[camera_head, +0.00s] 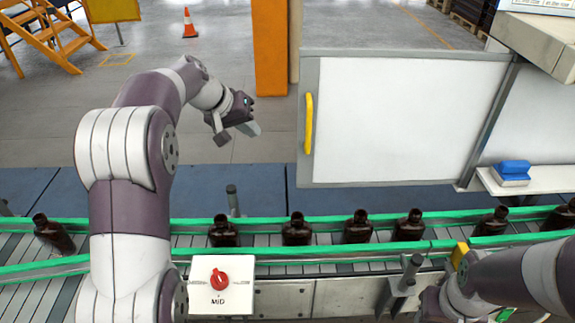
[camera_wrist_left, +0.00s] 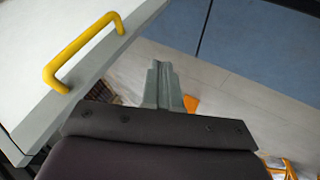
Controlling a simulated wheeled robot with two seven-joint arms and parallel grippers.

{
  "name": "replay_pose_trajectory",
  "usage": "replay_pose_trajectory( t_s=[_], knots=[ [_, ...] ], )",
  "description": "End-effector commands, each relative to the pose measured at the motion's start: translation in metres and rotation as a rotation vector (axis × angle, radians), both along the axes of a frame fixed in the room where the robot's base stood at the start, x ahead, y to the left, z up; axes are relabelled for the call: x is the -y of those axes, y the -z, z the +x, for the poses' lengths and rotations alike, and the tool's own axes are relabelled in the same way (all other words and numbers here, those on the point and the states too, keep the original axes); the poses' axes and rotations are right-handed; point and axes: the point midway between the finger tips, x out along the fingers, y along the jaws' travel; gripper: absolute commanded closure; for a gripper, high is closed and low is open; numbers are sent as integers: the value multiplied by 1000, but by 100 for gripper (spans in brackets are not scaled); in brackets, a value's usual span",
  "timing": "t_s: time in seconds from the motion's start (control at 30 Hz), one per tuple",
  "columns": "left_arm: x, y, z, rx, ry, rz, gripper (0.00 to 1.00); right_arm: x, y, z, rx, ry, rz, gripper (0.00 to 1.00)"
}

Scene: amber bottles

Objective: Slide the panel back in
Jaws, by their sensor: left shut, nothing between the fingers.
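The white panel (camera_head: 410,120) with a grey frame stands behind the conveyor. Its yellow upright handle (camera_head: 309,123) is on its left edge. The panel sticks out to the left of a second white board (camera_head: 540,125). My left gripper (camera_head: 252,129) is shut and empty, to the left of the handle and apart from it. In the left wrist view, the shut fingers (camera_wrist_left: 164,85) show beside the panel's edge, with the handle (camera_wrist_left: 82,44) at the upper left. My right arm comes in at the lower right; its gripper's fingers cannot be made out.
Several amber bottles (camera_head: 297,230) stand on the green-railed conveyor (camera_head: 270,240). A white box with a red knob (camera_head: 219,279) is at the front. A blue block (camera_head: 514,168) sits on a small shelf (camera_head: 545,181) at right. An orange post (camera_head: 270,48) stands behind.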

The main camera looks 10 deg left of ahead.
Motion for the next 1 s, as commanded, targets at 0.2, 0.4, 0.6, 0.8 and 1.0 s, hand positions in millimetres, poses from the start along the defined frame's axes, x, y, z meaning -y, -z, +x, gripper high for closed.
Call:
replay_pose_trajectory(
  t_s=[0.2, 0.4, 0.6, 0.8, 1.0],
  knots=[
    [1, 34, 2, -1, 0, 0, 100, 0, 31, 0, 0, 0, 0, 57],
    [11, 52, 15, -4, 1, -2, 100, 0, 20, 1, 1, 0, 0, 57],
    [26, 87, 37, -5, 1, -1, 100, 0, 8, 0, 0, 0, 0, 57],
    [49, 105, 54, -2, 3, 0, 100, 0, -8, 0, 0, 0, 0, 57],
    [69, 107, 60, -2, 0, -1, 100, 0, -16, 0, 1, 0, 0, 57]
  ],
)
